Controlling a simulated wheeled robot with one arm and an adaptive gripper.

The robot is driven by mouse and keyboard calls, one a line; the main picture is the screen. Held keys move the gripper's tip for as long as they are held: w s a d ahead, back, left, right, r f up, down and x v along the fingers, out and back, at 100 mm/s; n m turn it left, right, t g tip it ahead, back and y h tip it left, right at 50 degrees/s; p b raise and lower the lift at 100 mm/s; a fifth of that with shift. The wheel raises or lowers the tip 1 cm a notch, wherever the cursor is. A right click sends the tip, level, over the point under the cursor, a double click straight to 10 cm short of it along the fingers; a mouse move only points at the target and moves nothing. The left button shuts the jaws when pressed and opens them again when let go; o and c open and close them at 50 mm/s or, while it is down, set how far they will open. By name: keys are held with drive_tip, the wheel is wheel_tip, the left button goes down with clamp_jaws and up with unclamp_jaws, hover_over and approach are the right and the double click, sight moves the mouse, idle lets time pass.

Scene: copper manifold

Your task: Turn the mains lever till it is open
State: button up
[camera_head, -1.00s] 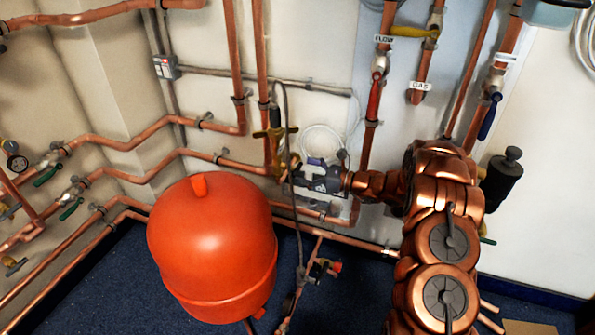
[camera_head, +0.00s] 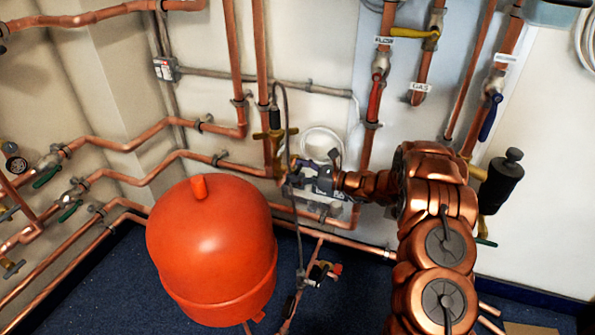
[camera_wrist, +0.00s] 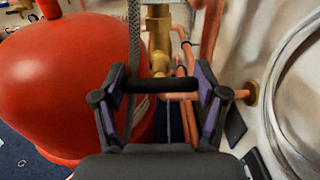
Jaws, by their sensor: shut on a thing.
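My gripper (camera_head: 302,174) is at the wall pipes, left of my copper-coloured arm and beside a brass valve (camera_head: 275,134). In the wrist view, its two fingers are shut on the ends of a dark horizontal bar, which appears to be the grip of the mains lever (camera_wrist: 165,86). The brass valve body also shows just beyond the bar (camera_wrist: 158,35). In the head view, my fingers and a hanging hose hide most of the lever. I cannot read its angle or a label for it there.
A large red tank (camera_head: 212,250) stands left of my gripper. A grey hose (camera_wrist: 134,50) hangs close to the left finger. A red lever (camera_head: 374,98), yellow lever (camera_head: 416,32) and blue lever (camera_head: 490,116) are on pipes to the right. Copper pipes line the wall.

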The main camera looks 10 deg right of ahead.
drive_tip(key=shift+c, duration=1.4)
drive_tip(key=shift+n+p, duration=0.3)
drive_tip(key=shift+n, duration=1.3)
drive_tip(key=n+b, duration=0.1)
drive_tip(key=n, duration=0.1)
drive_tip(key=n+b, duration=0.3)
drive_tip(key=shift+s+a+f+n, duration=0.1)
drive_tip(key=shift+f+n, duration=0.15)
drive_tip(key=shift+n, duration=0.05)
drive_tip(key=n+b, duration=0.6)
drive_tip(key=b, duration=0.1)
drive_tip(key=shift+f+n+b, duration=0.15)
drive_tip(key=shift+n+b, duration=0.15)
drive_tip(key=shift+n, duration=0.1)
drive_tip(key=shift+n+b, duration=1.1)
drive_tip(key=shift+b, duration=0.1)
drive_tip(key=shift+r, duration=0.2)
